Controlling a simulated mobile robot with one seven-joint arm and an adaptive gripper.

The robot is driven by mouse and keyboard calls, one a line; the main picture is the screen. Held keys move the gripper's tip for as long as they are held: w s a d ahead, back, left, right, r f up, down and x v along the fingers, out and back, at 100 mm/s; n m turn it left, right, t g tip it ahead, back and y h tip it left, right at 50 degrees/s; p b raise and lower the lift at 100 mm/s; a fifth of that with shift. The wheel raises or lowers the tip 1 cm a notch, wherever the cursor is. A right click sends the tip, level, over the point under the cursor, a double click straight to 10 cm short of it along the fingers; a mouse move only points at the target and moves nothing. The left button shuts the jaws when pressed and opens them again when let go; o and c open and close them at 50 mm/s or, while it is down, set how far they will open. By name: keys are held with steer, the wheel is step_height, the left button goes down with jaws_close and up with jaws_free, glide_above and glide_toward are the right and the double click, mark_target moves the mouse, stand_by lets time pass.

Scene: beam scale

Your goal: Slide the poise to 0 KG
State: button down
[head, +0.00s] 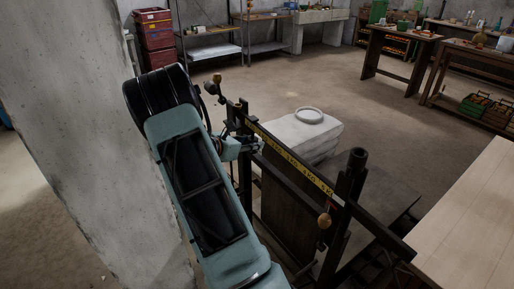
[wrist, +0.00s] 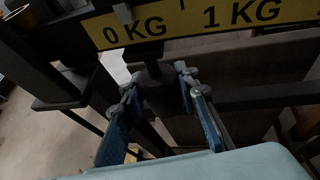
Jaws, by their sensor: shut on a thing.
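The beam carries a yellow scale strip, which shows in the wrist view (wrist: 210,20) with "0 KG" at left and "1 KG" at right. In the head view the strip (head: 295,165) slopes down to the right. The dark poise (wrist: 160,92) hangs just under the strip, near the right end of the "0 KG" label. A small grey tab (wrist: 122,13) overlaps the strip's top edge above "0 KG"; I cannot tell if it belongs to the poise. My gripper (wrist: 157,76) has its blue fingers on both sides of the poise, shut on it. In the head view my gripper (head: 250,146) is at the beam's left end; the poise is hidden there.
A pale sack-like load (head: 308,130) lies behind the beam. A concrete pillar (head: 90,130) is at left, a pale wooden table (head: 475,205) at right.

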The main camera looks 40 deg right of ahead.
steer(key=shift+w+r, duration=0.2)
steer(key=shift+w, duration=0.15)
steer(key=c, duration=1.5)
jaws_free()
steer(key=shift+f, duration=0.1)
steer(key=shift+o, duration=0.2)
steer(key=shift+s, duration=0.1)
steer(key=v, duration=1.2)
